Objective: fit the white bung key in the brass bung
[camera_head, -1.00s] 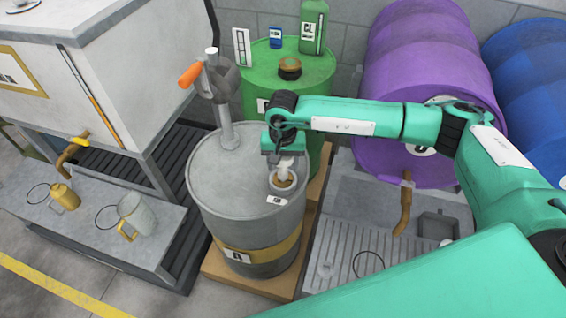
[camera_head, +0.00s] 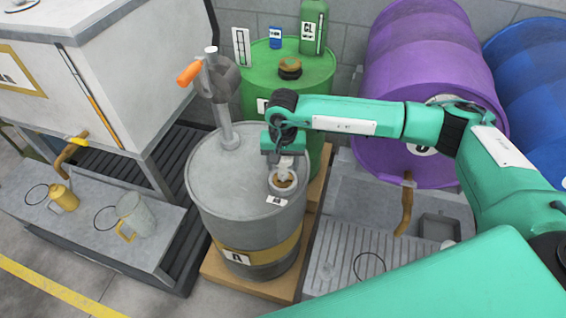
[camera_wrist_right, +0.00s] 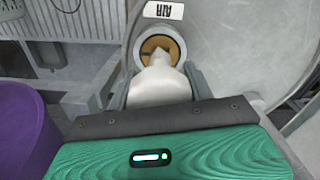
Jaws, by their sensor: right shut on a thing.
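The white bung key (camera_wrist_right: 160,82) is held between the fingers of my right gripper (camera_wrist_right: 160,90), which is shut on it. In the head view my right gripper (camera_head: 284,166) is over the right side of the grey drum's top. The brass bung (camera_wrist_right: 152,46) sits inside a pale ring on the drum top; it also shows in the head view (camera_head: 284,182). The key's tip overlaps the near edge of the bung in the wrist view. I cannot tell whether it touches or is seated. My left gripper is not in view.
The grey drum (camera_head: 230,195) carries a pump with an orange handle (camera_head: 190,73). A green drum (camera_head: 300,75) stands behind, with bottles on top. A purple drum (camera_head: 420,60) lies at the right above a grey drip tray (camera_head: 345,225). A bench with jugs is at the left.

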